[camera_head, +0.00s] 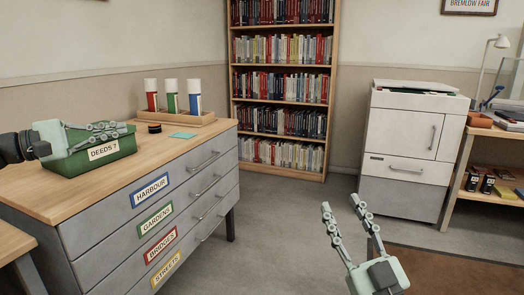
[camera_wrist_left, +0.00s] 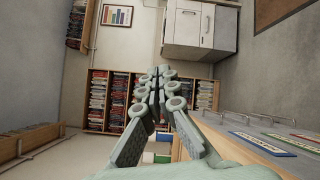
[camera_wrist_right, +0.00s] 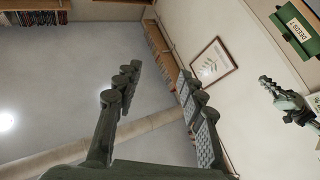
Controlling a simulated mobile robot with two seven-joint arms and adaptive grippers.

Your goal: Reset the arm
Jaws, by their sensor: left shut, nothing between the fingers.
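My left gripper (camera_head: 124,130) comes in from the left in the head view, fingers together and empty, in front of a green box labelled DEEDS ? (camera_head: 100,157). In the left wrist view its fingertips (camera_wrist_left: 160,71) meet. The right wrist view shows the green box (camera_wrist_right: 299,38) apart from the left gripper (camera_wrist_right: 264,80). My right gripper (camera_head: 341,203) is raised over the floor at lower centre, its fingers spread and empty. The right wrist view also shows its fingertips (camera_wrist_right: 158,70) wide apart.
The grey drawer cabinet (camera_head: 92,245) has a wooden top carrying the box and a wooden rack (camera_head: 186,128) with red, green and blue tubes. A bookcase (camera_head: 331,90) and white cabinet (camera_head: 402,130) stand behind. A shelf table is at right. The floor between is clear.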

